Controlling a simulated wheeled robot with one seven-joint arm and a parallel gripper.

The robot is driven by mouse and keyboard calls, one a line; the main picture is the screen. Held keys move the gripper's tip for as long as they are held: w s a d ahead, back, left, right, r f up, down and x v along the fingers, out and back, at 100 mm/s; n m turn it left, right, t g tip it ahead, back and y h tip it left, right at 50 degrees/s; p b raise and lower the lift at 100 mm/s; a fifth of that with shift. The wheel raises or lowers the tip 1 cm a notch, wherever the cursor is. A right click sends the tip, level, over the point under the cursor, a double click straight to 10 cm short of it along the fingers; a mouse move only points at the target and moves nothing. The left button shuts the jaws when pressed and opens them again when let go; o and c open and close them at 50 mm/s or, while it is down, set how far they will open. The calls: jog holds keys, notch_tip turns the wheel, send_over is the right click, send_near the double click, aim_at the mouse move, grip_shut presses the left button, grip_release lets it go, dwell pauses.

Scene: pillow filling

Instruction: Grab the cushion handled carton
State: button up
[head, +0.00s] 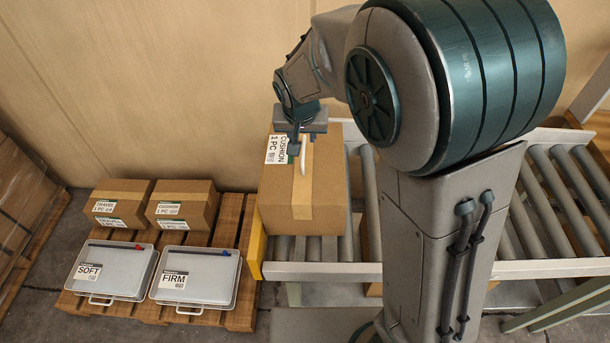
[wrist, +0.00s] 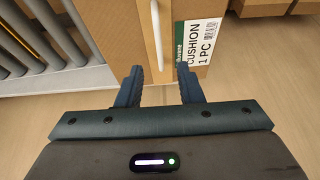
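The cushion handled carton (head: 325,190) is a brown box with a "CUSHION 1 PC" label, sitting at the left end of the roller conveyor. Its pale handle (head: 304,157) stands on the top beside the label; the handle (wrist: 157,35) also shows in the wrist view. My gripper (head: 298,150) is over the carton's top, close to the handle. In the wrist view my gripper (wrist: 160,78) has its two dark fingers apart, with the handle's near end lined up in the gap. Whether a finger touches the handle or carton cannot be told.
The roller conveyor (head: 330,270) runs right behind my arm. On a wooden pallet (head: 232,225) at left stand a travel carton (head: 122,199), another cushion carton (head: 184,201), and cases marked soft (head: 113,268) and firm (head: 197,272). A plain wall stands behind.

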aim_at(303, 148)
jog(key=shift+p+x, duration=0.7)
jog(key=shift+x, duration=4.3)
jog(key=shift+w, duration=0.1)
grip_shut()
jog(key=shift+r, duration=0.15)
